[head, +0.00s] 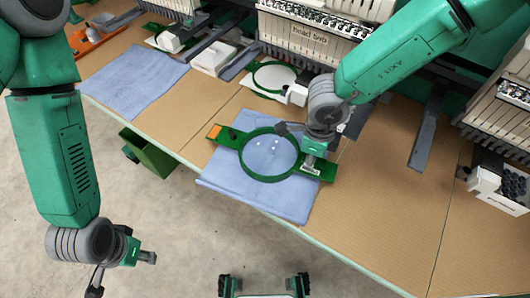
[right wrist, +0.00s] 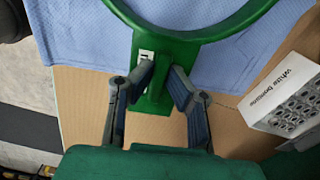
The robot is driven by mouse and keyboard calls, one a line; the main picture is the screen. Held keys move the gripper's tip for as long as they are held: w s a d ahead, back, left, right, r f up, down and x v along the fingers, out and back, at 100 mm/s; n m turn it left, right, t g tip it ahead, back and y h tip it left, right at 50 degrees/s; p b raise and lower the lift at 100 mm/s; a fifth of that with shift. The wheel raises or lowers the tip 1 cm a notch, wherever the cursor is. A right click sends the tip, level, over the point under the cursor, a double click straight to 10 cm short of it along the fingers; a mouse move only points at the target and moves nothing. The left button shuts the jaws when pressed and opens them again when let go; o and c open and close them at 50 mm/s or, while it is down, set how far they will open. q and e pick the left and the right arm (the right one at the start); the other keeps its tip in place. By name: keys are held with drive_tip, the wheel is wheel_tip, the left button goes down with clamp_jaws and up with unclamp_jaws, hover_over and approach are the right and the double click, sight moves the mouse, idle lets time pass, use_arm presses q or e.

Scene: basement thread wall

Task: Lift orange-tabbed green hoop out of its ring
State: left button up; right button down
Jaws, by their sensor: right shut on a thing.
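The green hoop (head: 243,152) with an orange tab (head: 214,131) at its left end is over a blue cloth (head: 254,199) at the table's front edge. Cloth and a few white dots show through it. I cannot tell whether it touches the cloth or make out a separate ring around it. My right gripper (head: 309,163) is at the hoop's right end. In the right wrist view its fingers (right wrist: 163,72) are shut on the hoop's green end bracket (right wrist: 155,98). My left gripper (head: 147,257) hangs empty over the floor at lower left; its jaw opening is unclear.
Another green hoop (head: 254,76) with white fabric sits behind, under the machine (head: 310,40). A second blue cloth (head: 135,80) lies at left. A green bin (head: 147,152) stands below the table edge. A white bobbin box (right wrist: 285,100) is right of the bracket. Bare tabletop (head: 385,200) lies right.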

drive_tip(key=shift+r, duration=0.25)
drive_tip(key=shift+d+r+p, duration=0.15)
drive_tip(key=shift+r+p, duration=0.75)
drive_tip(key=shift+p, duration=0.3)
drive_tip(key=shift+r+p, duration=0.95)
drive_tip(key=shift+p, duration=0.05)
drive_tip(key=shift+r+p, duration=0.6)
drive_tip(key=shift+r, duration=0.45)
